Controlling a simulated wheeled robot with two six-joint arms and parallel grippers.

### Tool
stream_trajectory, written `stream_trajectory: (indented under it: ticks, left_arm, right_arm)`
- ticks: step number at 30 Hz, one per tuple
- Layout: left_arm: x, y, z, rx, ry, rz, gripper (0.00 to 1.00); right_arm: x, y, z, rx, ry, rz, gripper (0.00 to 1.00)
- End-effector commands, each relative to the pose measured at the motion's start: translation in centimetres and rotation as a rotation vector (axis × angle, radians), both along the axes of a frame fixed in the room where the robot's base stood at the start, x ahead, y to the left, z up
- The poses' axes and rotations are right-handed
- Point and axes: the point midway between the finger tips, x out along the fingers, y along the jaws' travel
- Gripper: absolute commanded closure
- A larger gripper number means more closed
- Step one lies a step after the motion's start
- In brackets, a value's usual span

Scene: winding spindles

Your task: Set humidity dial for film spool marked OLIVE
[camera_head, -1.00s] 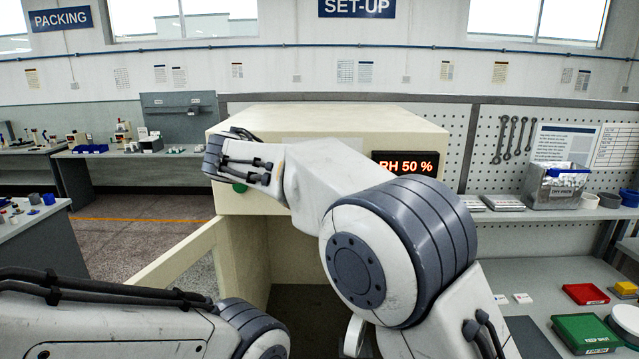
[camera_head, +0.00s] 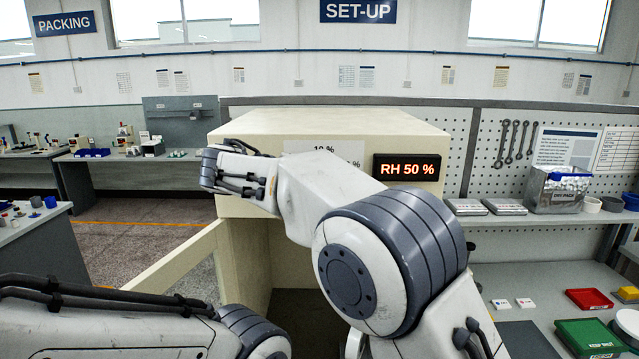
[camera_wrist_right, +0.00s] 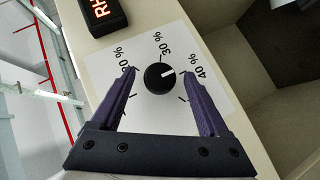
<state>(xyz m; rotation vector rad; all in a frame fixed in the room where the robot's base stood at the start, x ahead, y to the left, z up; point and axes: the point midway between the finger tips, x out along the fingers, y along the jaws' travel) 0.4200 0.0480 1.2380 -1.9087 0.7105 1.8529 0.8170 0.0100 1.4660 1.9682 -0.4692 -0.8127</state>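The humidity dial is a black round knob (camera_wrist_right: 159,77) with a white mark, set on a white scale plate (camera_wrist_right: 200,105) on the cream cabinet's front. Readable labels include 30 % and 40 %; one on the left is partly covered. The knob's white mark points right, toward the 40 % side. A red-lit display (camera_head: 406,168) reads RH 50 %. In the right wrist view my right gripper (camera_wrist_right: 155,70) is open, its dark purple fingers on either side of the knob, seemingly apart from it. My left gripper is out of view. I see no spool marked OLIVE.
The cream cabinet (camera_head: 330,122) has an open bay below its front. Shelves at right hold a tin (camera_head: 556,190), a red tray (camera_head: 588,299) and a green box (camera_head: 590,338). My left forearm lies low at left.

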Motion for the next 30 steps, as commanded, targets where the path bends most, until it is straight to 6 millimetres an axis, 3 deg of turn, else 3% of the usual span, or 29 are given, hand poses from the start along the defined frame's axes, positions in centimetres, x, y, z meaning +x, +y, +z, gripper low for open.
stream_trajectory:
  ticks: [8,21,30]
  left_arm:
    - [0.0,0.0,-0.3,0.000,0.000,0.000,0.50]
    - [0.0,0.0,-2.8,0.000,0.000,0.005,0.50]
    - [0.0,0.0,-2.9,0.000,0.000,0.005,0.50]
  right_arm:
    - [-0.4,0.3,0.0,0.001,0.000,0.001,0.22]
    - [-5.9,5.2,2.7,0.004,-0.001,0.003,0.22]
    - [-7.4,6.4,3.7,0.000,0.000,0.000,0.22]
